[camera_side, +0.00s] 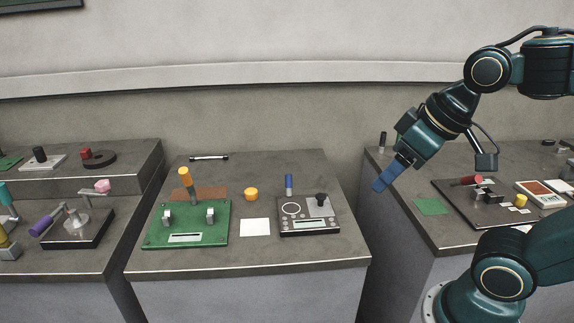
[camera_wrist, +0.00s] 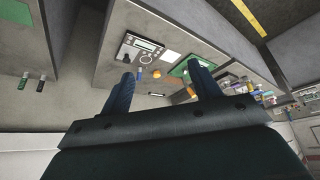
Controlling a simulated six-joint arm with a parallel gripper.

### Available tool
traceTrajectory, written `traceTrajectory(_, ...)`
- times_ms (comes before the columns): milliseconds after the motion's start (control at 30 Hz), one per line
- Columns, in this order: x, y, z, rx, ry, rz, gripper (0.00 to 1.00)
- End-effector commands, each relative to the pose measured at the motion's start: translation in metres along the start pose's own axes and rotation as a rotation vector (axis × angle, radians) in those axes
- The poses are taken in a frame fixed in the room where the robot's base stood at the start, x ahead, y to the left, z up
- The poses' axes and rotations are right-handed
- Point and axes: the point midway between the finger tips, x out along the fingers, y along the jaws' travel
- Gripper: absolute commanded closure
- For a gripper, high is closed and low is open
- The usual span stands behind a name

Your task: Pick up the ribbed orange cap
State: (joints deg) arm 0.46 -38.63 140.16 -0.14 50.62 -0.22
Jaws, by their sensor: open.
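The orange cap (camera_side: 251,194) lies on the middle table, between the green fixture board and the dark device. In the wrist view the cap (camera_wrist: 157,74) is small and shows between my two blue fingers, well beyond them. Its ribs are too small to make out. My gripper (camera_side: 384,183) is in the air to the right of the middle table, pointing down and left, far from the cap. In the wrist view my gripper (camera_wrist: 160,85) has its fingers apart with nothing between them.
A green board (camera_side: 190,238) with an orange-topped post stands left of the cap. A dark device (camera_side: 310,228) with a blue cylinder (camera_side: 289,184) behind it stands to the right. A white card (camera_side: 255,228) lies in front. A dark pen-like rod (camera_side: 209,157) lies at the back.

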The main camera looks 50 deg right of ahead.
Motion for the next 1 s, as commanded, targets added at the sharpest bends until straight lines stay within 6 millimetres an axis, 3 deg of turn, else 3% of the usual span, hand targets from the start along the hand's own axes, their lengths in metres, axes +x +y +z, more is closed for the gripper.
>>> traceTrajectory(467, 0.035, 0.010, -0.101, 0.010, -0.030, 0.009, 0.38)
traceTrajectory(767, 0.079, 0.021, -0.161, 0.016, -0.047, 0.012, 0.38)
traceTrajectory(1000, 0.125, 0.032, -0.203, 0.020, -0.060, 0.014, 0.38)
